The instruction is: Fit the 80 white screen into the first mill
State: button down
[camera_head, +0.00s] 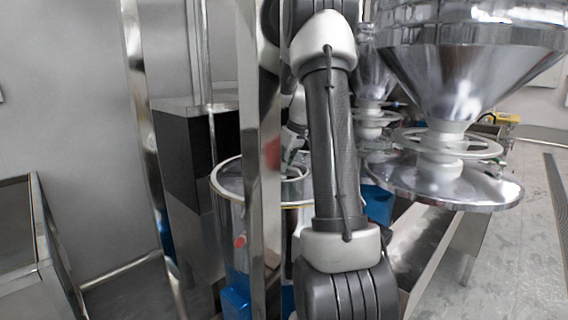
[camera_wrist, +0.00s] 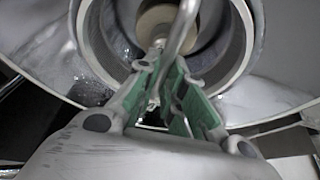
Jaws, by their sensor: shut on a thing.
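My gripper (camera_wrist: 168,85), with green finger pads, is shut on a bent metal handle (camera_wrist: 184,28) in the wrist view. Behind the handle is a round, pale grey ring wall (camera_wrist: 240,45) with a beige round part at its centre (camera_wrist: 154,24). I cannot tell whether this ring is the white screen or part of a mill, nor whether the two touch. In the head view, a steel-rimmed drum (camera_head: 226,205) stands behind a metal post. A small part of my gripper (camera_head: 291,150) shows over its opening; my arm and the post hide the rest.
A large steel hopper (camera_head: 455,75) with a round plate below it (camera_head: 440,188) stands close on the right. The upright metal post (camera_head: 258,180) is close beside my arm. A dark box-shaped cabinet (camera_head: 195,155) stands behind on the left. Floor shows clear at far right.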

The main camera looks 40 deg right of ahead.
jog(key=shift+f, duration=0.1)
jog(key=shift+f, duration=0.35)
jog(key=shift+f, duration=0.15)
jog(key=c, duration=1.5)
grip_release()
jog(key=v, duration=1.3)
jog(key=shift+w, duration=0.2)
